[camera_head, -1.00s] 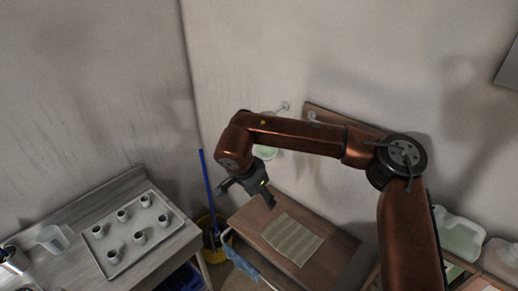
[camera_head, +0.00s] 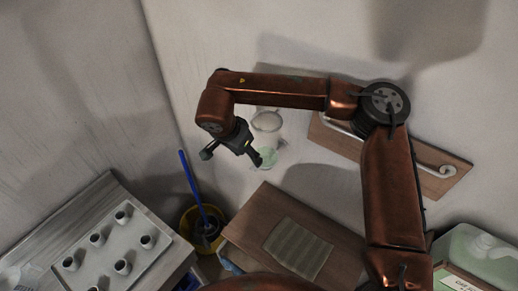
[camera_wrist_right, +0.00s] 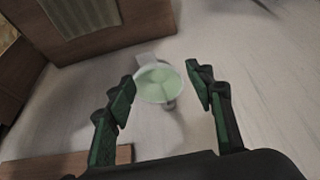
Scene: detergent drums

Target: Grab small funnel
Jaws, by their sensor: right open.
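A pale green, translucent small funnel (camera_head: 266,157) is at the wall, just beside my right gripper (camera_head: 233,152) in the head view. In the right wrist view the funnel (camera_wrist_right: 160,86) shows as a round, light-rimmed green mouth ahead of the fingers, roughly centred between them. My right gripper (camera_wrist_right: 161,77) is open and empty there, its two dark green fingers apart with the funnel in the gap. Whether a finger touches it cannot be told. A larger whitish round item (camera_head: 266,121) is on the wall just above the funnel. My left gripper is not in view.
A wooden wall board with a pale hooked bar (camera_head: 436,170) is to the right. Below is a wooden cabinet top (camera_head: 258,210) with a striped cloth (camera_head: 298,248). A yellow bucket (camera_head: 190,222) with a blue handle stands left. A tray of cups (camera_head: 108,266) is at lower left.

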